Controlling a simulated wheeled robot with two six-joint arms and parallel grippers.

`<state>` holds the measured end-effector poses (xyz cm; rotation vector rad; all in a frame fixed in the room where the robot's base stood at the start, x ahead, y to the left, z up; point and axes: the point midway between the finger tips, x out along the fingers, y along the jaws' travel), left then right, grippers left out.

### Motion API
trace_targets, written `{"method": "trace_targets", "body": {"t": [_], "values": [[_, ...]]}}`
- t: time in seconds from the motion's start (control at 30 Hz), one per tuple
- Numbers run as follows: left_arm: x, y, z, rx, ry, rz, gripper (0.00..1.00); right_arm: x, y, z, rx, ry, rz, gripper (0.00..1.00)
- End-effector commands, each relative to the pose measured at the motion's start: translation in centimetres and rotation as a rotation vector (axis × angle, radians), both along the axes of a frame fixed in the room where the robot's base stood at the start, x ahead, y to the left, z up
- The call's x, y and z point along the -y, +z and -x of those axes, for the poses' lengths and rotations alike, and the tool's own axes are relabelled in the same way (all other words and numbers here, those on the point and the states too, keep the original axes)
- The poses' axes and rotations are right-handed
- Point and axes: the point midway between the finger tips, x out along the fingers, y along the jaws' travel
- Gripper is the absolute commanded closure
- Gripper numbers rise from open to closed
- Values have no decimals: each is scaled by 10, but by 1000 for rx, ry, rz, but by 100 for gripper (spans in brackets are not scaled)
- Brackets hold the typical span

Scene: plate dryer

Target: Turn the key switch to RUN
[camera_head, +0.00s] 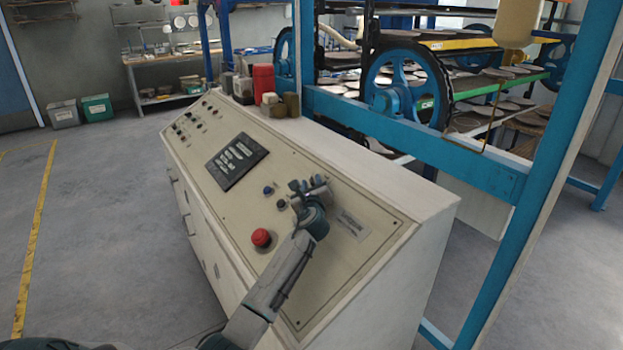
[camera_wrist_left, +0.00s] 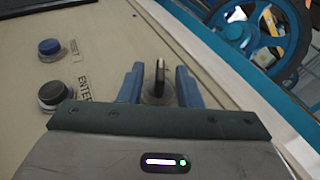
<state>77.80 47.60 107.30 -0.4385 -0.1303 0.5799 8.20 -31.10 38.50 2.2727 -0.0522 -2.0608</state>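The key switch (camera_wrist_left: 159,78) shows in the left wrist view as a thin upright key on a round base on the beige panel. My left gripper (camera_wrist_left: 159,84) has one blue finger on each side of the key, with visible gaps between fingers and key. In the head view my left gripper (camera_head: 308,186) is over the right part of the sloped control panel (camera_head: 225,215), and it largely hides the switch. The switch's position markings cannot be read. My right gripper is in neither view.
A blue RESET button (camera_wrist_left: 50,47) and a dark ENTER button (camera_wrist_left: 53,93) sit left of the key. A red mushroom button (camera_head: 261,238) is close to my left arm. A dark display (camera_head: 236,161) is further up the panel. A blue frame post (camera_head: 545,170) stands at right.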

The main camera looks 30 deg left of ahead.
Motion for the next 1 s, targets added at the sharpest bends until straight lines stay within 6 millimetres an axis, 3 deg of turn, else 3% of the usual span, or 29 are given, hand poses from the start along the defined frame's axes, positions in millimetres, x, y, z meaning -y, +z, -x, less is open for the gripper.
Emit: {"method": "trace_targets", "body": {"t": [0.2, 0.53, 0.57, 0.7, 1.0], "values": [[-11, 0, -16, 0, 0, -1, 69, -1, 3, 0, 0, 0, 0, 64], [-12, 0, -18, 0, -1, 0, 69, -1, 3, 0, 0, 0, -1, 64], [-12, 0, -18, 0, -1, 0, 71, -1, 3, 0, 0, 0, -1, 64], [-12, 0, -18, 0, -1, 0, 99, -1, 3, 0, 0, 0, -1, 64], [-13, 0, -18, 3, -9, -6, 100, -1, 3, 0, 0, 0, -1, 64]]}}
